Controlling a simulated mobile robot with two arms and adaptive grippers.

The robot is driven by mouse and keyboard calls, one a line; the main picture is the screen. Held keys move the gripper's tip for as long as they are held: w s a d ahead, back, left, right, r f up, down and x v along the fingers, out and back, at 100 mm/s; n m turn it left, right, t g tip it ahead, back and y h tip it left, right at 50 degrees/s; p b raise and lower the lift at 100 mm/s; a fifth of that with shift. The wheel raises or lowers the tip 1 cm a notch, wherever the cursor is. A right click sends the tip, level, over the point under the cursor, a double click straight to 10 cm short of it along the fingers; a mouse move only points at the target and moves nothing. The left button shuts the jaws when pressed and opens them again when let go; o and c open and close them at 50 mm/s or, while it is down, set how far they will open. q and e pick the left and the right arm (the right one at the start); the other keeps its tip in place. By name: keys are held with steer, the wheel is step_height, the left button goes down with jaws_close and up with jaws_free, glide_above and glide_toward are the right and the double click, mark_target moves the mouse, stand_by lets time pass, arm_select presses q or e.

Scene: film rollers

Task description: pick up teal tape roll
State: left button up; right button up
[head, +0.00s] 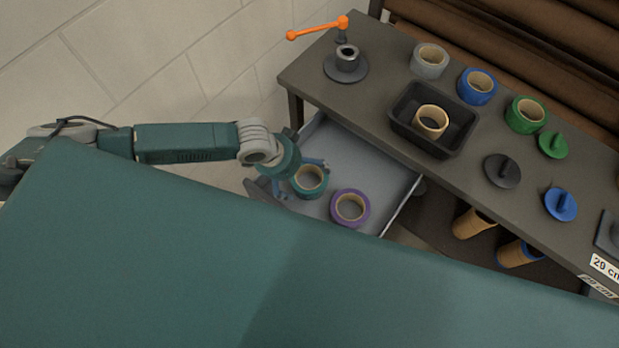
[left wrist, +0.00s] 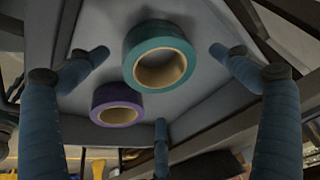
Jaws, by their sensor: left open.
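The teal tape roll (head: 310,181) lies in an open drawer (head: 372,160) under the dark bench. It also shows in the left wrist view (left wrist: 158,55), with its cardboard core facing the camera. My left gripper (head: 300,172) is at the drawer's left side, right beside the teal roll. In the left wrist view its blue fingers (left wrist: 160,80) are spread apart around the roll, with gaps between them and it. The gripper is open and holds nothing. My right gripper is in neither view.
A purple tape roll (head: 350,208) lies close to the teal roll in the same drawer; it also shows in the left wrist view (left wrist: 116,104). The bench top (head: 320,78) holds a black tray (head: 400,118), several other rolls and an orange crank (head: 318,28).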

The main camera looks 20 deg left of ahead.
arm_select(q)
steer(key=x, duration=0.2)
steer(key=p+x, duration=0.1)
steer(key=x, duration=0.1)
steer(key=shift+w+d+f, duration=0.2)
steer(key=shift+d+f, duration=0.05)
steer(key=shift+d, duration=0.1)
steer(key=shift+f, duration=0.25)
steer(key=shift+w+d, duration=0.1)
steer(key=shift+c, duration=0.5)
steer(key=c, duration=1.2)
steer(key=shift+o, duration=0.2)
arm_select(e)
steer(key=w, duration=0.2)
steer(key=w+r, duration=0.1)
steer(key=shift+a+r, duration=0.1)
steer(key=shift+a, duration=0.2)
